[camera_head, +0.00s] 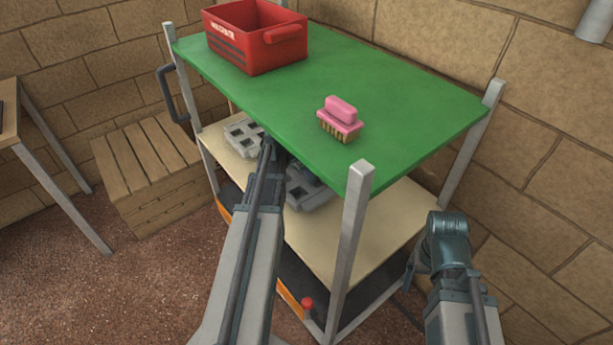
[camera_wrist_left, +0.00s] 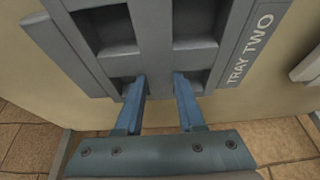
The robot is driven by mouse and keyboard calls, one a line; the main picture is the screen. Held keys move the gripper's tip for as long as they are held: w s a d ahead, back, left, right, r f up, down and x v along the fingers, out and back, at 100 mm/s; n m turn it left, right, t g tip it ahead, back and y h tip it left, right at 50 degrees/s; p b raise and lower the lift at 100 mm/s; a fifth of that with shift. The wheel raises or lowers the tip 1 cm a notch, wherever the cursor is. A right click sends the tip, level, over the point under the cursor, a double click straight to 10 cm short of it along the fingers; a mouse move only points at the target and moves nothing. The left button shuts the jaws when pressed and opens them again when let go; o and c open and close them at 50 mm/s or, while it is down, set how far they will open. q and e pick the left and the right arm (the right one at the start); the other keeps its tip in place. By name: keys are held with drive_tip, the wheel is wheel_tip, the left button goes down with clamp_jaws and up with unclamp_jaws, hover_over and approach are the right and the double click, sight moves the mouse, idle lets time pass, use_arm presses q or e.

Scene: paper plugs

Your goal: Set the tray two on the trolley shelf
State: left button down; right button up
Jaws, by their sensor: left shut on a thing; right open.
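Tray two (camera_wrist_left: 238,62), a grey tray with square pockets and its name on the rim, fills the top of the left wrist view. My left gripper (camera_wrist_left: 160,88) is shut on it, one finger on each side of a bar. In the head view the darker grey tray (camera_head: 312,190) beside my left gripper (camera_head: 274,150) appears to be this one, at the trolley shelf (camera_head: 392,218) under the green top. I cannot tell whether it touches the shelf. My right gripper (camera_head: 416,265) is open, partly hidden, right of the trolley.
Another lighter grey tray (camera_head: 243,137) lies on the shelf to the left. On the green top (camera_head: 410,90) are a red crate (camera_head: 252,45) and a pink brush (camera_head: 340,117). Metal posts (camera_head: 350,240) stand at the trolley corners. A wooden crate (camera_head: 146,165) stands at left.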

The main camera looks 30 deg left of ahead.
sight(302, 179)
use_arm(q)
drive_tip(key=shift+f, duration=0.15)
drive_tip(key=c, duration=0.5)
unclamp_jaws()
drive_tip(key=p+v, duration=0.5)
drive_tip(key=shift+d+r, duration=0.1)
drive_tip(key=shift+r, duration=0.2)
drive_tip(key=s+a, duration=0.1)
drive_tip(key=s, duration=0.2)
drive_tip(key=s+a, duration=0.2)
drive_tip(key=s, duration=0.2)
drive_tip(key=s+a, duration=0.1)
drive_tip(key=s, duration=0.3)
drive_tip(key=shift+a+f, duration=0.15)
drive_tip(key=shift+a, duration=0.2)
